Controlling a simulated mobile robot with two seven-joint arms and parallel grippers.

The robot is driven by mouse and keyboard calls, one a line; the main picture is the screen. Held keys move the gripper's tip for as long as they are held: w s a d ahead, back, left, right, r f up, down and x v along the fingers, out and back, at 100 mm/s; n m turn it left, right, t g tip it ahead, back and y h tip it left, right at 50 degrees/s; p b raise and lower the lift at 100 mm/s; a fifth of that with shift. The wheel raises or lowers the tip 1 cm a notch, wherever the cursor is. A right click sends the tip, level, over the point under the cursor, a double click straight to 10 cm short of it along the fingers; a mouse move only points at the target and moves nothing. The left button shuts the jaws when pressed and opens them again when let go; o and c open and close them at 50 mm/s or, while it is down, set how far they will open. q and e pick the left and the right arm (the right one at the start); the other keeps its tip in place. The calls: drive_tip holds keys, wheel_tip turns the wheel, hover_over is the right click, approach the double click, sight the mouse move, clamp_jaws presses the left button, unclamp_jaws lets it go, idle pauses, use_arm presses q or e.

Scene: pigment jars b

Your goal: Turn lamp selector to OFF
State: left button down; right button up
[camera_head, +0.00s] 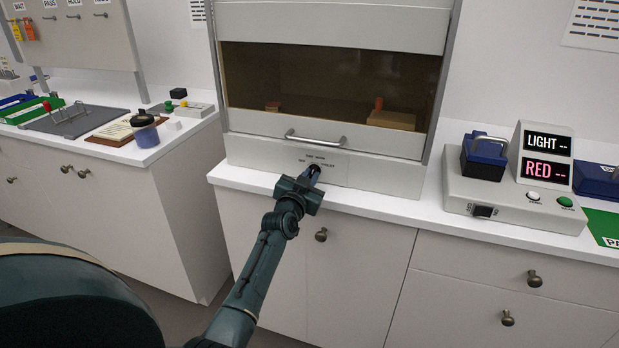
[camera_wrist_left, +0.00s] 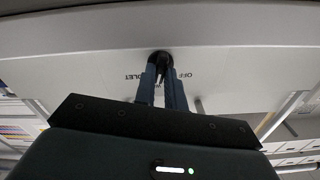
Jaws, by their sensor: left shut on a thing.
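The lamp selector is a small dark knob (camera_wrist_left: 160,57) on the pale front panel (camera_head: 240,155) below the cabinet window. In the left wrist view, lettering that reads OFF and part of VIOLET is beside the knob, upside down. My left gripper (camera_head: 313,174) reaches up to the panel from below. Its two blue fingers (camera_wrist_left: 162,85) are shut on the knob. The fingers hide much of the knob, and I cannot tell which label it points to.
A metal handle (camera_head: 315,138) sits on the sash just above the selector. A narrow strip of white counter (camera_head: 390,205) runs below the panel. A grey meter box (camera_head: 510,205) with LIGHT and RED displays stands to the right. A capped jar (camera_head: 145,132) stands on the left counter.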

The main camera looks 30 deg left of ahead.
use_arm(q)
drive_tip(key=n, duration=0.4)
drive_tip(key=shift+p, duration=0.4)
drive_tip(key=n, duration=0.3)
drive_tip(key=shift+n, duration=0.4)
drive_tip(key=n, duration=0.3)
drive_tip(key=shift+a+f, duration=0.1)
drive_tip(key=shift+n, duration=2.1)
drive_tip(key=c, duration=1.5)
unclamp_jaws()
drive_tip(key=shift+o, duration=0.2)
